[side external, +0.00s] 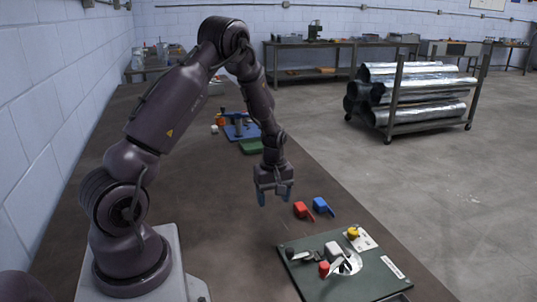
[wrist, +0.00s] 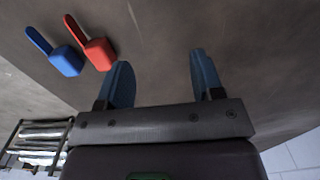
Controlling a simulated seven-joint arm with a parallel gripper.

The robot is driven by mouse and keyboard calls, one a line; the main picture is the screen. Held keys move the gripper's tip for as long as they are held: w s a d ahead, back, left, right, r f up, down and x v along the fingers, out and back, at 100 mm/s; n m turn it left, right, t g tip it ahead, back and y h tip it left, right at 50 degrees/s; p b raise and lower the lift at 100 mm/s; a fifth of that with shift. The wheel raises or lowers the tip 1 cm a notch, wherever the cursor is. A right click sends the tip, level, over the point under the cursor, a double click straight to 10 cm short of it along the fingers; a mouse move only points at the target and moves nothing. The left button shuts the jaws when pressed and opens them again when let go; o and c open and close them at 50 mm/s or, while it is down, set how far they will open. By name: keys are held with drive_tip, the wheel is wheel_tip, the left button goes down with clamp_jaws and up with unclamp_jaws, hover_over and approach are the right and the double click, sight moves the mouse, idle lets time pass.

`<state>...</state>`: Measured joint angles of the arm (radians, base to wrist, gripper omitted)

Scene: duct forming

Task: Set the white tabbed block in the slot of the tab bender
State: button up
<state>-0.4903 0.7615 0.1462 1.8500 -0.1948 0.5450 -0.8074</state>
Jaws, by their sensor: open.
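A white block (side external: 333,249) sits on the dark green plate of the tab bender (side external: 309,277), at the front right in the side view. It is beside a round metal part and a red knob (side external: 324,269). Its tab is hard to make out, and I cannot tell whether it is seated in the slot. My gripper (side external: 276,197) is open and empty, pointing down above the table, behind and to the left of the bender. In the wrist view its two blue fingers (wrist: 160,60) are apart with nothing between them. The white block is not visible there.
A red tabbed block (side external: 303,209) and a blue one (side external: 321,205) lie on the table between my gripper and the bender. A blue fixture (side external: 240,131) and a green block (side external: 252,147) are farther back. The bender has a black-knobbed lever (side external: 291,253) and a yellow knob (side external: 353,232).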

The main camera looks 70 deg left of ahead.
hover_over(280, 218)
wheel_tip(280, 218, down, 4)
drive_tip(key=shift+s+d+f, duration=0.1)
drive_tip(key=shift+s, duration=0.05)
drive_tip(key=f, duration=0.3)
drive_tip(key=shift+w, duration=0.2)
wheel_tip(280, 218, up, 13)
drive_tip(key=s+d+r+m+t, duration=0.2)
drive_tip(key=s+d+r+m, duration=0.6)
drive_tip(key=d+r, duration=0.3)
drive_tip(key=s+d+r+m+t, duration=0.3)
drive_tip(key=s+d+r+m, duration=0.5)
drive_tip(key=d, duration=0.6)
wheel_tip(280, 218, up, 3)
drive_tip(key=shift+s+f+m+t, duration=0.1)
drive_tip(key=shift+s+m+t, duration=0.2)
drive_tip(key=shift+m, duration=0.7)
